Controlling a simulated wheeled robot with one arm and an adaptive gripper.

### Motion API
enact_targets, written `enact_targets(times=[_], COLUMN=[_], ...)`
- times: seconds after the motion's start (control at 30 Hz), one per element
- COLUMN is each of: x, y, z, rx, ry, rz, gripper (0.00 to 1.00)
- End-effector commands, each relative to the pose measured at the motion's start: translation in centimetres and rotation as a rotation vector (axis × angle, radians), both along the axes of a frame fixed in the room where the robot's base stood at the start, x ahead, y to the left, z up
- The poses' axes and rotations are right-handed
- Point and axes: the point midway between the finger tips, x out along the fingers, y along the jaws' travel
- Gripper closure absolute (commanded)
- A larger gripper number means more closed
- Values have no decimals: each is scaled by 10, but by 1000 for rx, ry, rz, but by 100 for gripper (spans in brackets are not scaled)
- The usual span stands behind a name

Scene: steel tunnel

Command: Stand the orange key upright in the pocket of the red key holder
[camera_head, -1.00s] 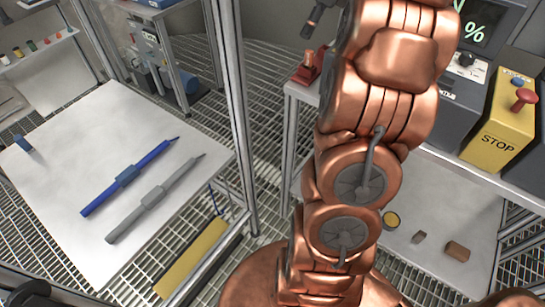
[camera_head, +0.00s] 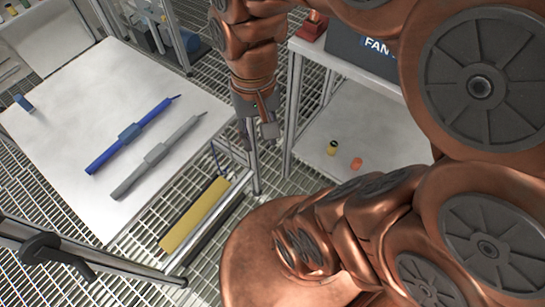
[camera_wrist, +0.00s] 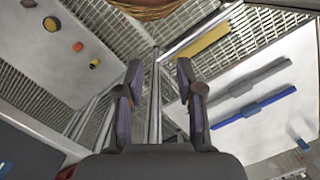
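A red piece that looks like the red key holder (camera_head: 313,27) stands at the left edge of the upper bench, beside the dark panel. Its pocket cannot be made out. A red bit at the bottom left of the wrist view (camera_wrist: 65,172) may be the same piece. I cannot pick out the orange key for certain in either view. My gripper (camera_head: 256,128) hangs pointing down between the white table and the bench. In the wrist view my gripper (camera_wrist: 159,72) has its two fingers apart, with nothing between them.
The white table (camera_head: 60,165) at left holds a blue pen-like tool (camera_head: 130,133) and a grey one (camera_head: 155,157). A lower shelf (camera_head: 385,130) carries a yellow-and-black piece (camera_head: 332,148) and an orange round piece (camera_head: 357,163). A metal post (camera_head: 294,100) stands near my gripper.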

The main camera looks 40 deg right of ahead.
Motion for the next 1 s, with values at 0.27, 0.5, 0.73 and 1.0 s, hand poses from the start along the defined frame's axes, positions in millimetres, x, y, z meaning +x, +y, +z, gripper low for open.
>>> enact_targets(times=[0.27,0.5,0.73,1.0], x=[-49,-51,-51,-51], y=[7,7,7,7], z=[-24,-26,-14,0], rx=[-7,-7,-7,-7], ry=[28,29,29,29], rz=[317,336,333,333], gripper=[63,63,63,63])
